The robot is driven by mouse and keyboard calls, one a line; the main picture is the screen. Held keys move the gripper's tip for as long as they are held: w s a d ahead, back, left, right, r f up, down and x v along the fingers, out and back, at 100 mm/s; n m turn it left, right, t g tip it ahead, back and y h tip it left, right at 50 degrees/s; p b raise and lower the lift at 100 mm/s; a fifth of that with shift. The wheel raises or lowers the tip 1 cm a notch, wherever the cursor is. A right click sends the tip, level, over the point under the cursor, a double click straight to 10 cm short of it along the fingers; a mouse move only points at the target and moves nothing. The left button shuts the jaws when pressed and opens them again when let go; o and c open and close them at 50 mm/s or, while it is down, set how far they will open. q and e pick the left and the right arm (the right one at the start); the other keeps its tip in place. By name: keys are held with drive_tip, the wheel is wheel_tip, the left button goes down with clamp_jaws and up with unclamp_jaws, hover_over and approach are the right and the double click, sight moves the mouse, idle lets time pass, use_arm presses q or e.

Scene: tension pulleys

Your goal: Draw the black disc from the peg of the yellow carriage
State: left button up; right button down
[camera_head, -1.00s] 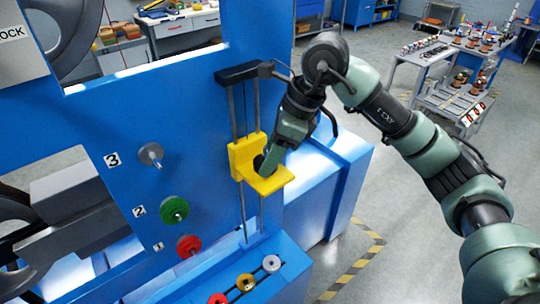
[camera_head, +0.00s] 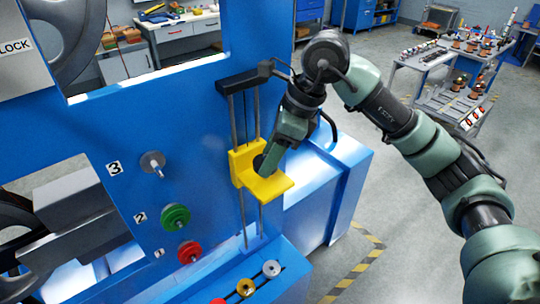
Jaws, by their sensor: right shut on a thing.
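The yellow carriage (camera_head: 268,187) sits on two vertical rods on the blue machine face. My right gripper (camera_head: 265,163) reaches down from above onto the carriage, at its peg area. It is shut on a dark disc (camera_head: 259,161), of which only a small part shows beside the fingers. The peg is hidden behind the gripper and disc, so I cannot tell whether the disc is still around it. My left gripper is not in view.
A blue box (camera_head: 318,195) stands right of the carriage.

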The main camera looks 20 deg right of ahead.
drive_tip(key=shift+r, duration=0.1)
idle(0.7)
drive_tip(key=shift+r, duration=0.2)
drive_tip(key=shift+r+p, duration=0.75)
drive_tip(key=shift+r, duration=0.85)
drive_tip(key=shift+r, duration=0.1)
drive_tip(key=shift+r+p, duration=0.45)
drive_tip(key=shift+r, duration=0.3)
drive_tip(key=shift+r, duration=0.1)
wheel_tip(320, 180, up, 4)
drive_tip(key=shift+f+p, duration=0.1)
drive_tip(key=shift+p, duration=1.05)
